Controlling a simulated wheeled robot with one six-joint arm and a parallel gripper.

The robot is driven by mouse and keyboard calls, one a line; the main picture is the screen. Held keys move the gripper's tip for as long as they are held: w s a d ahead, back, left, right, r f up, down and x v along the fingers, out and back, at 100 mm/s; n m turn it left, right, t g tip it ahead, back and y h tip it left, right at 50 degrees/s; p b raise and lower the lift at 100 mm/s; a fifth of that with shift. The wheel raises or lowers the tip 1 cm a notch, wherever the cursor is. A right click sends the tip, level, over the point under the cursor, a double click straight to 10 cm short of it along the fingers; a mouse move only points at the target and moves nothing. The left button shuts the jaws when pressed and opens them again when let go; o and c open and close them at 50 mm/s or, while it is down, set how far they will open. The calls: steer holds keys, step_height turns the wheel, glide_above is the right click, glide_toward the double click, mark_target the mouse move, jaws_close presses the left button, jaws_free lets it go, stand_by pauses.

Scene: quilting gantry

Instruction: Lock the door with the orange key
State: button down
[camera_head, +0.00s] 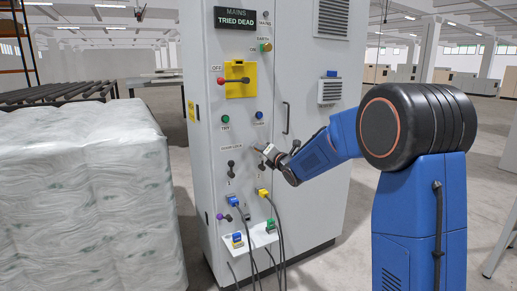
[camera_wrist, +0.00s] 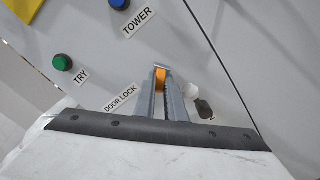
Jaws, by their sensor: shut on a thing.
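My gripper (camera_wrist: 165,98) is shut on the orange key (camera_wrist: 160,78), which shows as an orange strip between the fingers in the wrist view. The fingers point at the grey cabinet (camera_head: 225,120), just right of the DOOR LOCK label (camera_wrist: 121,99). In the head view my gripper (camera_head: 263,152) is close to the cabinet front, right of the same label (camera_head: 231,149). The key's tip and the keyhole are hidden, so I cannot tell whether the key is in the lock.
A green TRY button (camera_wrist: 62,63) and a blue TOWER button (camera_wrist: 119,3) are above the label. A dark knob-like part (camera_wrist: 204,108) is right of the fingers. Cables (camera_head: 280,235) hang below my gripper. A wrapped pallet (camera_head: 90,200) stands at left.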

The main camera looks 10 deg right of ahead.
steer(key=n, duration=0.3)
steer(key=shift+n, duration=0.4)
steer(key=n, duration=0.3)
steer(key=shift+n, duration=0.4)
steer(key=shift+n, duration=1.1)
steer(key=c, duration=1.7)
jaws_free()
steer(key=shift+c, duration=0.2)
